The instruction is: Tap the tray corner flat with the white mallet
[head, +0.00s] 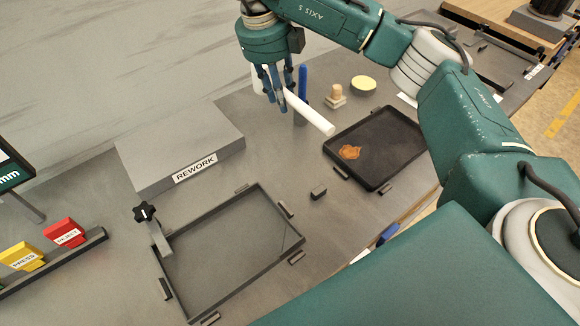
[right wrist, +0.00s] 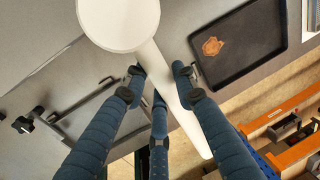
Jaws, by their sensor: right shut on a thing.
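My right gripper (head: 277,92) is shut on the white mallet (head: 311,116) and holds it above the back of the table. The pale handle slants down to the right in the head view. In the right wrist view the round white mallet head (right wrist: 118,20) is close to the camera, with the handle running between the fingers. A grey tray (head: 230,250) lies in a frame at the front, apart from the mallet. A thin diagonal line crosses its right corner. A black tray (head: 374,183) with an orange-brown stain (head: 349,152) lies to the right. My left gripper is out of view.
A grey REWORK block (head: 150,165) stands behind the grey tray. A clamp with a black knob (head: 145,211) is at its left corner. A blue-handled tool (head: 302,80), a wooden-knobbed block (head: 336,95) and a yellow round pad (head: 363,84) stand behind the black tray. Yellow and red blocks are at left.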

